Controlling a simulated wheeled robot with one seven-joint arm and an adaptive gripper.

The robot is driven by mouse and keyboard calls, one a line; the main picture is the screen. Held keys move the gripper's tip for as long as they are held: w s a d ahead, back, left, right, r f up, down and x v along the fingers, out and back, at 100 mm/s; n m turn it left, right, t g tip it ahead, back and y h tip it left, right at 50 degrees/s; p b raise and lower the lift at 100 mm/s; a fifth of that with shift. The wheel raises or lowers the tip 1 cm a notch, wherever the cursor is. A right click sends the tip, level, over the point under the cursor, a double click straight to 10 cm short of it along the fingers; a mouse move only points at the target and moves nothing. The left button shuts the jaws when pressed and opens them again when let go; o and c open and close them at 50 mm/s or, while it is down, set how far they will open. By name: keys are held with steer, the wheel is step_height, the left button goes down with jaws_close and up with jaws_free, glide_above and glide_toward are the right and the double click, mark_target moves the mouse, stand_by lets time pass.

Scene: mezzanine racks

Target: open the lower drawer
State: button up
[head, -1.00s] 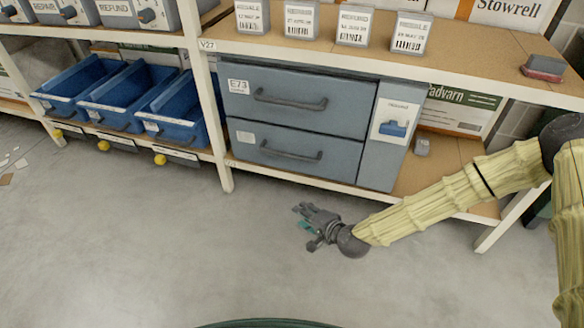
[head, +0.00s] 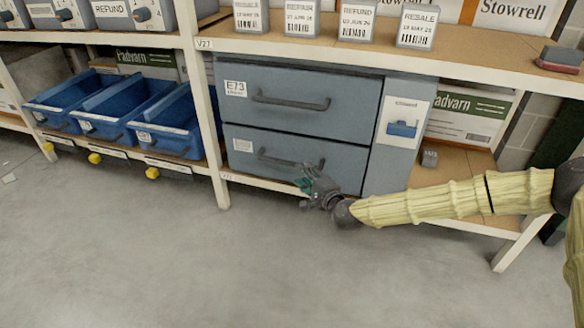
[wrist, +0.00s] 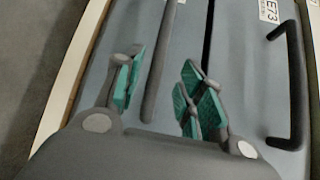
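The lower drawer (head: 243,146) is a grey-blue front in the cabinet on the lower shelf, and it looks closed. Its dark bar handle (head: 275,158) runs across the front; in the head view my gripper overlaps its right end. My gripper (head: 306,185) is at the right part of the lower drawer. In the wrist view, my gripper (wrist: 160,95) is open, its teal finger pads apart. The lower handle (wrist: 163,60) runs between the two fingers there, with no clear contact. The upper drawer (head: 310,95), marked E73, is closed above, and its handle (wrist: 292,90) shows at the right of the wrist view.
Blue bins (head: 165,125) stand left of the rack post (head: 207,110). A narrow panel with a printed card (head: 404,120) is right of the drawers. A small grey block (head: 429,157) lies on the shelf farther right. The floor (head: 260,260) in front is clear.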

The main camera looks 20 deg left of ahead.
mark_target(292, 164)
steer(key=b+x, duration=0.3)
steer(key=x, duration=0.5)
steer(key=shift+w+a+f, duration=0.15)
steer(key=shift+w+a, duration=0.05)
steer(key=shift+w, duration=0.05)
steer(key=shift+c, duration=0.3)
jaws_close()
